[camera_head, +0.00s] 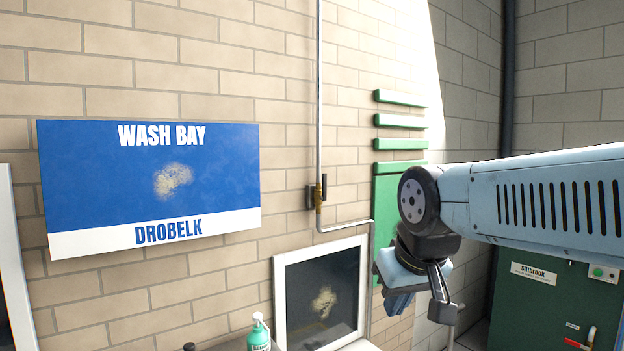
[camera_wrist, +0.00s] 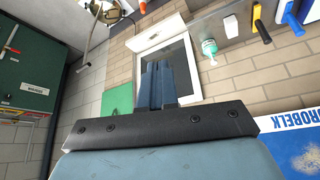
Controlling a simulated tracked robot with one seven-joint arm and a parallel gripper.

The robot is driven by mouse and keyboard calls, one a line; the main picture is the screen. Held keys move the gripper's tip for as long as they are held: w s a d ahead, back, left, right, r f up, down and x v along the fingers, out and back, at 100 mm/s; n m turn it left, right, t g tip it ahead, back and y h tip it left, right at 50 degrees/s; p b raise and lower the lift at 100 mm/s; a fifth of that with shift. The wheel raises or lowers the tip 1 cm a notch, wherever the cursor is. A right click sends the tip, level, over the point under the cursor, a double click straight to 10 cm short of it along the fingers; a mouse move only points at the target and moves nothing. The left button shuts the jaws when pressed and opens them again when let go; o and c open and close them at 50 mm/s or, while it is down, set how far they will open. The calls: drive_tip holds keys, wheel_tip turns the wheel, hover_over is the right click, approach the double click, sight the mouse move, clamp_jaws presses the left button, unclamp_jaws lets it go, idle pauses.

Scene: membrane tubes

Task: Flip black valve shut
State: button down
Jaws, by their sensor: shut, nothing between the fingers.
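The black valve (camera_head: 324,187) is a small brass body with a black lever on a thin vertical pipe against the brick wall. In the head view its black lever stands upright, in line with the pipe. My gripper (camera_head: 393,298) hangs below and right of the valve in that view, clear of it. The wrist view shows the two blue fingers (camera_wrist: 158,70) shut together and empty, in front of a dark white-framed panel (camera_wrist: 180,62). I cannot make out the valve in the wrist view.
A blue and white sign (camera_head: 150,185) hangs left of the valve. The dark framed panel (camera_head: 318,293) and a green bottle (camera_head: 259,335) are below. Green slats (camera_head: 400,121) and a green board are on the right. A dark green cabinet (camera_head: 540,305) stands far right.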

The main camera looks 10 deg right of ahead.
drive_tip(key=w+a+r+n+h, duration=0.1)
drive_tip(key=w+r, duration=0.7)
drive_tip(key=w, duration=0.4)
drive_tip(key=w+a+r+n+h, duration=0.1)
drive_tip(key=w+r, duration=0.8)
drive_tip(key=w, duration=0.3)
drive_tip(key=w+a+r, duration=0.2)
drive_tip(key=w, duration=0.9)
drive_tip(key=w+a+r+n+h, duration=0.1)
drive_tip(key=w+a+r, duration=0.1)
drive_tip(key=w, duration=0.9)
drive_tip(key=shift+w+a+r+t+h, duration=0.2)
drive_tip(key=shift+a+t+h, duration=0.1)
drive_tip(key=shift+t, duration=0.1)
approach(324, 187)
drive_tip(key=w+a+f, duration=0.2)
drive_tip(key=a+f, duration=0.1)
drive_tip(key=f, duration=0.1)
drive_tip(key=shift+w+d+f, duration=0.1)
drive_tip(key=shift+w+d, duration=0.15)
drive_tip(key=shift+d, duration=0.35)
drive_tip(key=shift+w+d+f, duration=0.1)
drive_tip(key=shift+w+d, duration=0.1)
drive_tip(key=shift+d, duration=0.4)
drive_tip(key=shift+w+d, duration=0.25)
drive_tip(key=shift+d, duration=0.35)
